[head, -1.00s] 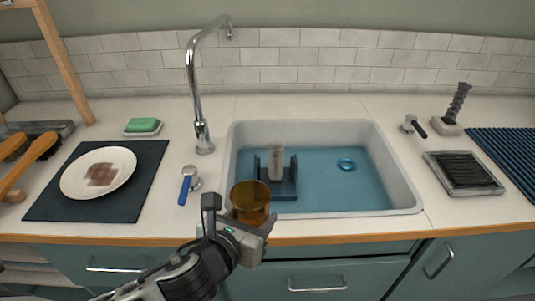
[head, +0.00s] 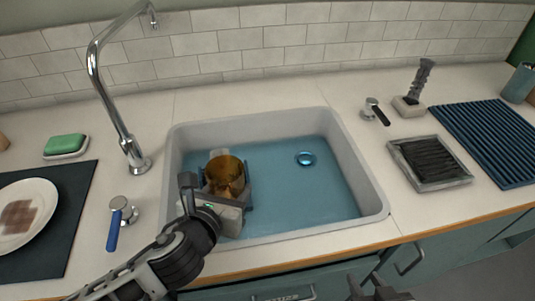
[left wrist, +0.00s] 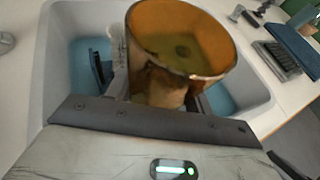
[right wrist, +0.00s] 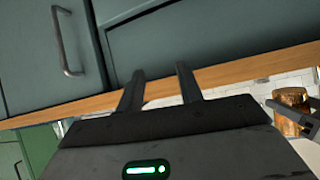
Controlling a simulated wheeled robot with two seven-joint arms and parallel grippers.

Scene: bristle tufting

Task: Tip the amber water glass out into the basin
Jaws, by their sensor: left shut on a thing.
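The amber glass (head: 226,174) is held over the left part of the basin (head: 352,172), which has blue water in it. My left gripper (head: 222,196) is shut on the glass. In the left wrist view the glass (left wrist: 185,35) shows its open mouth, with some liquid visible inside; its exact tilt is hard to tell. The right wrist view also shows the glass (right wrist: 291,97) at the far right. My right gripper (right wrist: 160,85) is open and empty, in front of the counter; the head view shows only its tips at the bottom edge.
A blue holder (head: 250,188) stands in the basin, partly hidden behind the glass and gripper. The faucet (head: 120,110) rises at the back left, with a blue-handled lever (head: 114,228) nearby. A drain ring (head: 305,159) shows right of the glass; the basin's right half is clear.

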